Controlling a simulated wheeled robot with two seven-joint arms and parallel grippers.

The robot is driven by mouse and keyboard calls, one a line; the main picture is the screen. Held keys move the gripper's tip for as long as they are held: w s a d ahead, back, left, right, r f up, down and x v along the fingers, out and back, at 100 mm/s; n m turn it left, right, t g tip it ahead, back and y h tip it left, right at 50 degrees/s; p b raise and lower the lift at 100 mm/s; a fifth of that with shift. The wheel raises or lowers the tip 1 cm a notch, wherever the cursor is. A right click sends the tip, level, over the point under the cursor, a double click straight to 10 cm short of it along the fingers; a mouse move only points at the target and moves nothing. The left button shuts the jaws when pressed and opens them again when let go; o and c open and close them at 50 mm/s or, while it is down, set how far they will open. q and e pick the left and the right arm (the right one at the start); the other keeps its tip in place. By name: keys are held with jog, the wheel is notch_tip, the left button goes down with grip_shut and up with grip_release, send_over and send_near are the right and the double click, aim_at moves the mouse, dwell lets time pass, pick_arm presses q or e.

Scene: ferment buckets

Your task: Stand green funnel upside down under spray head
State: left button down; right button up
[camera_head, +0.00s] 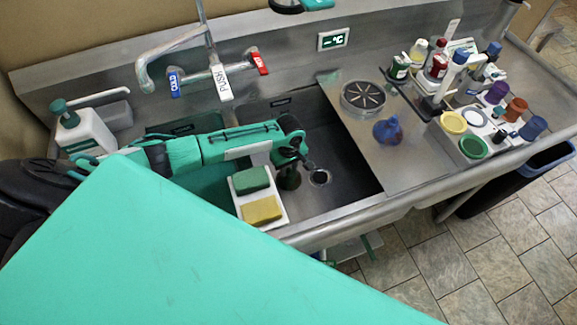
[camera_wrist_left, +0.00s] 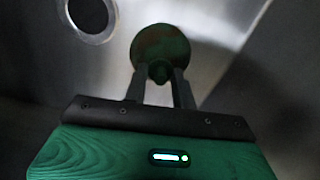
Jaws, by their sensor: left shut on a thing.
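My left gripper (camera_head: 300,163) reaches down into the sink basin and is shut on the dark green funnel (camera_head: 289,179). In the left wrist view the two fingers (camera_wrist_left: 160,78) close on the funnel's narrow part, and its round wide part (camera_wrist_left: 160,43) shows beyond them. The funnel is left of the round drain (camera_head: 319,177). I cannot tell whether its rim touches the basin floor. A white piece marked PUSH (camera_head: 222,83), apparently the spray head's lever, hangs at the tap above the back of the sink. My right gripper is out of view.
A white caddy (camera_head: 238,200) with a green sponge (camera_head: 251,180) and a yellow sponge (camera_head: 261,210) sits at the sink's front, close to the gripper. The steel tap spout (camera_head: 143,78) is behind. A blue flask (camera_head: 388,131) and several bottles stand right of the basin.

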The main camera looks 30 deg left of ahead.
pick_arm(q)
jog(key=shift+f, duration=0.45)
dwell(0.5)
jog(key=c, duration=1.1)
grip_release()
jog(key=o, duration=1.1)
jog(key=shift+r, duration=0.15)
jog(key=shift+r+p, duration=0.55)
jog(key=shift+p, duration=0.25)
jog(key=shift+r+p, duration=0.35)
jog(key=shift+p, duration=0.1)
